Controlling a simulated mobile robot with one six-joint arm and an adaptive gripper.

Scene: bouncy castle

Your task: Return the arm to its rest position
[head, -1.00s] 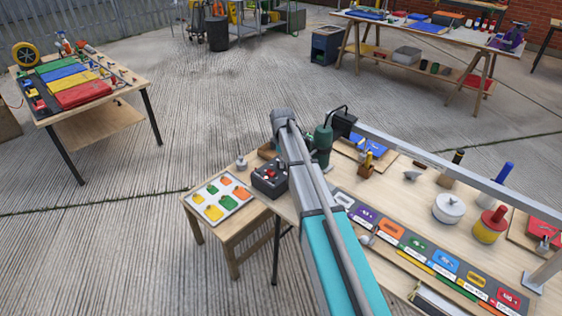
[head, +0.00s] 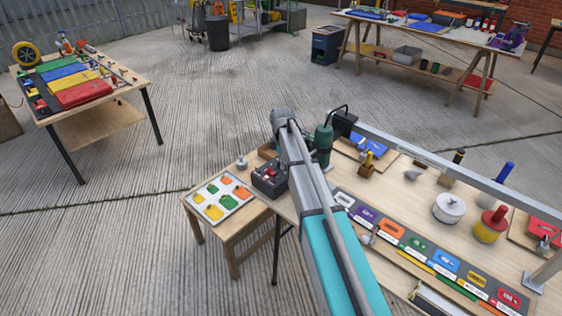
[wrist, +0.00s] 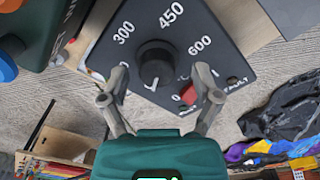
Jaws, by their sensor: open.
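My gripper (wrist: 161,84) shows in the wrist view with its two grey fingers spread apart and nothing between them. Beyond the fingers is a dark control box (wrist: 205,20) with a black dial knob (wrist: 155,62), a red switch (wrist: 190,94) and numbers up to 600. I cannot tell how far the fingertips are from the box. In the head view my arm (head: 310,190) reaches up from the bottom middle over the workbench (head: 415,200), beside the control box (head: 266,190). My gripper is hidden there.
A grey rail (head: 440,165) crosses above the workbench, which holds a white pot (head: 448,208), a green machine (head: 323,142) and labelled tiles (head: 418,243). A small side table (head: 233,237) with a tray of coloured shapes stands left.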

